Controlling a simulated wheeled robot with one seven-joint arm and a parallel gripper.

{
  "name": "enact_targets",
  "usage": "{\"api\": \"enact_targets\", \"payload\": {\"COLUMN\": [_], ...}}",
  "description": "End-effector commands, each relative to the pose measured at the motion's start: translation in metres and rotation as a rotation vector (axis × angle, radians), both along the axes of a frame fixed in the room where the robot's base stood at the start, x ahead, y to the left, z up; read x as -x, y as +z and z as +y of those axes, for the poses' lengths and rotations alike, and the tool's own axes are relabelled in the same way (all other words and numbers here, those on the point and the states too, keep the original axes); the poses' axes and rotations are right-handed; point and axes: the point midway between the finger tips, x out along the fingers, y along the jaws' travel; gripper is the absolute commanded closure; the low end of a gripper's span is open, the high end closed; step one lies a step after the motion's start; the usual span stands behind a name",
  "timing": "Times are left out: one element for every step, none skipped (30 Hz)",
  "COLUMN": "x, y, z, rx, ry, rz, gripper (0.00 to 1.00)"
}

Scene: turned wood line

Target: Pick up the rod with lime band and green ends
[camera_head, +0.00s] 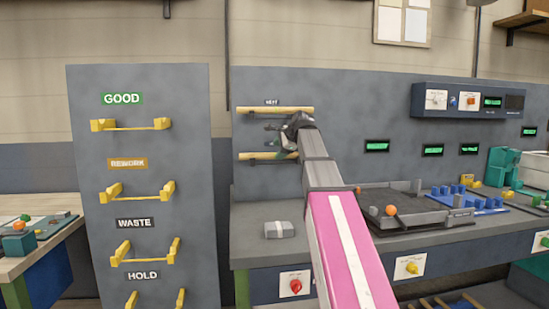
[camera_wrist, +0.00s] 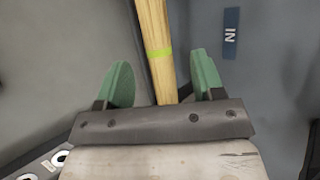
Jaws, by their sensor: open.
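A pale wooden rod with a lime band (camera_wrist: 159,53) runs from the top of the wrist view down between the two green fingers of my gripper (camera_wrist: 163,82). The fingers stand apart, with a gap visible on each side of the rod. The ends of this rod are out of the wrist view, so their colour does not show. In the head view my gripper (camera_head: 280,141) is at the grey wall panel, by a lower wooden rod (camera_head: 253,156) that it partly covers. I cannot make out a band there.
Another wooden rod (camera_head: 275,109) lies higher on the panel, under a NEXT label. A blue IN label (camera_wrist: 231,33) is right of the rod. A grey board (camera_head: 138,190) at left carries empty yellow cradles. A bench (camera_head: 330,238) with a dark tray (camera_head: 420,215) lies below the panel.

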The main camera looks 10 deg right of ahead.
Motion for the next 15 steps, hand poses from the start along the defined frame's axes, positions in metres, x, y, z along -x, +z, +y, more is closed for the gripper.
{"api": "enact_targets", "payload": {"x": [-0.005, -0.008, -0.011, -0.015, -0.017, -0.02, -0.022, -0.023, -0.023, -0.024, -0.023, -0.023, -0.023, -0.023, -0.023], "y": [-0.006, -0.01, -0.015, -0.017, -0.019, -0.022, -0.024, -0.025, -0.026, -0.026, -0.026, -0.026, -0.026, -0.026, -0.026], "z": [0.002, 0.003, 0.004, 0.006, 0.008, 0.01, 0.011, 0.011, 0.012, 0.012, 0.012, 0.012, 0.012, 0.012, 0.012], "rx": [0.001, 0.001, 0.0, 0.001, 0.001, 0.0, 0.0, 0.0, 0.0, 0.0, 0.001, 0.001, 0.001, 0.001, 0.001], "ry": [0.001, 0.001, 0.0, 0.001, 0.001, 0.0, 0.0, 0.0, 0.0, 0.0, -0.001, -0.001, -0.001, -0.001, -0.001], "rz": [0.002, 0.002, 0.002, 0.002, 0.002, 0.001, 0.001, 0.001, 0.001, 0.0, 0.0, 0.0, 0.0, 0.0, 0.0], "gripper": [0.38, 0.38, 0.38, 0.38, 0.38, 0.38, 0.38, 0.38, 0.38, 0.38, 0.38, 0.38, 0.38, 0.38, 0.42]}}
